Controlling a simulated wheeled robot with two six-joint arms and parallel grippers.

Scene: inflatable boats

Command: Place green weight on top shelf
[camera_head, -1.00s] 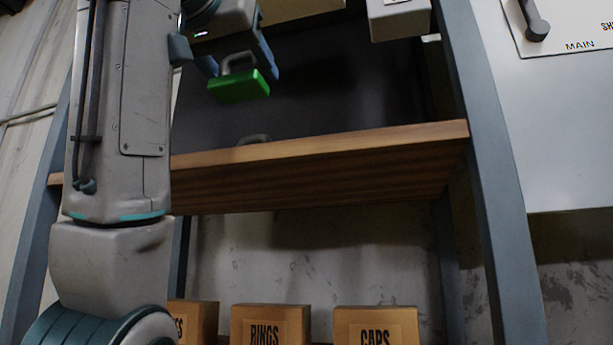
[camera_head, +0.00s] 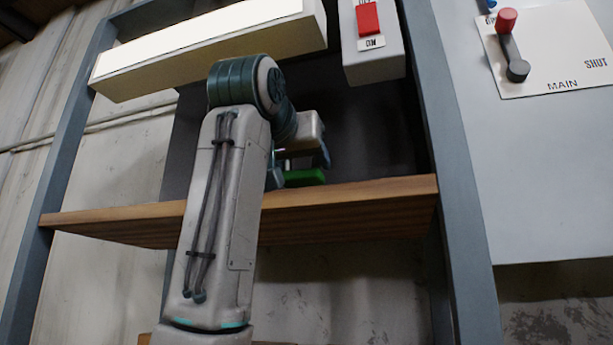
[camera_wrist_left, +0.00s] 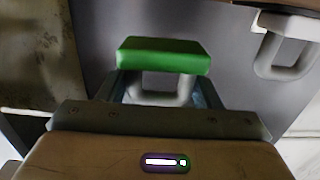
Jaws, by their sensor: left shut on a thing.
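The green weight (camera_head: 304,178) is a flat green block with a grey handle. My left gripper (camera_head: 300,160) is shut on that handle, above the wooden shelf (camera_head: 360,198). The weight shows just over the shelf's front edge, and I cannot tell whether its underside touches the board. In the left wrist view the green block (camera_wrist_left: 163,55) and its grey handle sit between the fingers of my left gripper (camera_wrist_left: 160,92). My left forearm hides part of the shelf. My right gripper is not in view.
A second grey handle (camera_wrist_left: 288,48) stands beside the weight in the left wrist view. A white lamp box (camera_head: 215,45) and a box with a red switch (camera_head: 368,18) hang above the shelf. Blue-grey posts (camera_head: 445,140) flank it. A lever panel (camera_head: 550,50) is at right.

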